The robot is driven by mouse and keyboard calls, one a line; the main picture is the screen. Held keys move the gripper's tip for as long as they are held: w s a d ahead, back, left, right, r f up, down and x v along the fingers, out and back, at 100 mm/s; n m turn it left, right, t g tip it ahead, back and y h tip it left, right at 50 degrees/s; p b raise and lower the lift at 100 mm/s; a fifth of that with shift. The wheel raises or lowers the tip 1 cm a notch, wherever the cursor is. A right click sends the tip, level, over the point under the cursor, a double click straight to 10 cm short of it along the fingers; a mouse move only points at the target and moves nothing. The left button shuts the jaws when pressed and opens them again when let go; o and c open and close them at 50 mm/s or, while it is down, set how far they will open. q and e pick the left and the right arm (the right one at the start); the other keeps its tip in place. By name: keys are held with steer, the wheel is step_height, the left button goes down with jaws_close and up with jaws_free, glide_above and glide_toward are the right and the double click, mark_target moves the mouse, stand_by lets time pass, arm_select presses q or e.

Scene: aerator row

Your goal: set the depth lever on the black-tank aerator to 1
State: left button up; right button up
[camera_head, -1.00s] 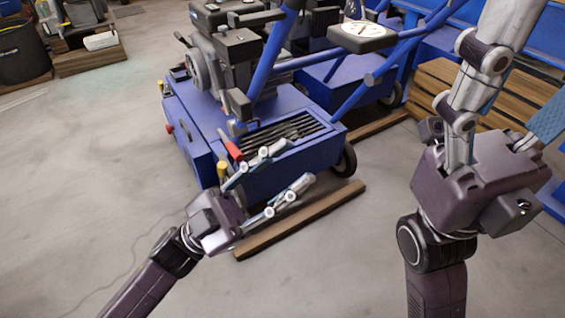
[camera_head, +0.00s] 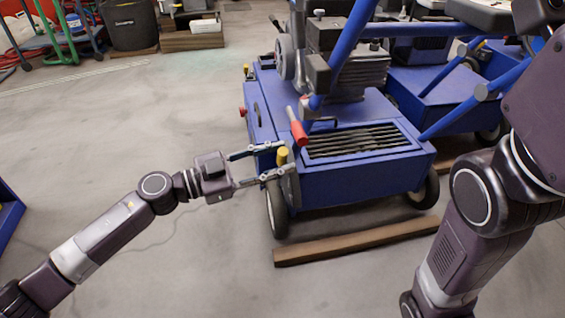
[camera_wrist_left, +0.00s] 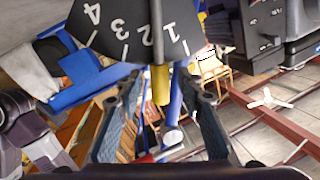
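The depth lever has a yellow tip (camera_head: 282,156) at the left front corner of the nearest blue aerator (camera_head: 360,190), which carries a dark engine. The tip shows larger in the left wrist view (camera_wrist_left: 161,86). Behind the lever is a black dial plate (camera_wrist_left: 125,30) with white 4, 3, 2 and 1. The lever crosses the plate's edge close to the 2, left of the 1 mark; its exact setting is hard to tell. My left gripper (camera_head: 286,164) is open, its fingers on either side of the yellow tip, with gaps in the wrist view. My right gripper is out of view.
A red-handled lever (camera_head: 298,131) rises just behind the yellow tip. A wooden beam (camera_head: 350,242) lies on the floor in front of the wheels. Another blue aerator (camera_head: 440,90) stands behind to the right.

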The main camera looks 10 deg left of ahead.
arm_select(q)
steer(key=shift+w+d, duration=0.3)
steer(key=shift+d, duration=0.3)
jaws_close()
